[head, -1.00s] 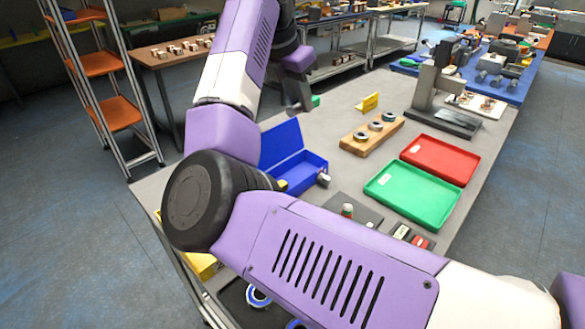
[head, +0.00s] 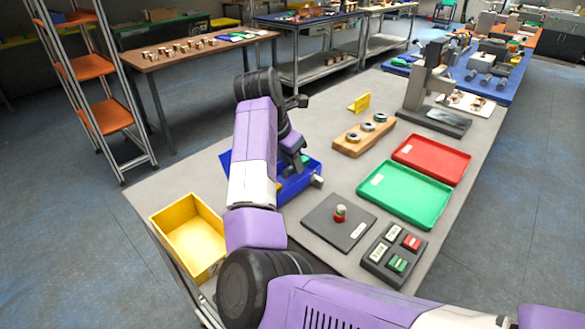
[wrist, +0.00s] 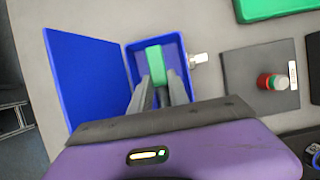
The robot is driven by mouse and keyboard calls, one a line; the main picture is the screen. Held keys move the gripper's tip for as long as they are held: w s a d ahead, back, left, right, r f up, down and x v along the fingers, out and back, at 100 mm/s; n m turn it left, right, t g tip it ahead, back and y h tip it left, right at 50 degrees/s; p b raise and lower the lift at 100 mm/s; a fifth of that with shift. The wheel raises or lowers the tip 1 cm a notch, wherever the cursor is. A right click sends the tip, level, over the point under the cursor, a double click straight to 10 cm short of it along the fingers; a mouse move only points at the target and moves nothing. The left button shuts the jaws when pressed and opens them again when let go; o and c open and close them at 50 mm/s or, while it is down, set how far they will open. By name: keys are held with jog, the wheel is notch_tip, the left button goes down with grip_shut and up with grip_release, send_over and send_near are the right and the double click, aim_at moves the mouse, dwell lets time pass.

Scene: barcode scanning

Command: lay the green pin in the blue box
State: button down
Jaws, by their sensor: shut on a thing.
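The green pin (wrist: 155,62) is between the fingertips of my gripper (wrist: 160,78) in the wrist view, over the inside of the open blue box (wrist: 183,48). Only a sliver of green shows in the head view, beside my gripper (head: 303,166). The blue box (head: 300,189) is partly hidden behind my arm there. Its lid (wrist: 88,80) is folded open to the left in the wrist view. My gripper is shut on the pin; whether the pin touches the box floor I cannot tell.
A yellow bin (head: 190,236) stands left of the box. A wooden block with rings (head: 364,136) is behind.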

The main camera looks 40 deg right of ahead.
jog(key=shift+f, duration=0.95)
jog(key=shift+f, duration=0.3)
jog(key=c, duration=1.3)
grip_release()
jog(key=shift+o, duration=0.2)
jog(key=shift+r, duration=0.1)
jog(key=shift+r, duration=0.3)
jog(key=b+v, duration=0.1)
jog(key=v, duration=1)
jog(key=shift+a+r, duration=0.15)
jog(key=shift+r, duration=0.25)
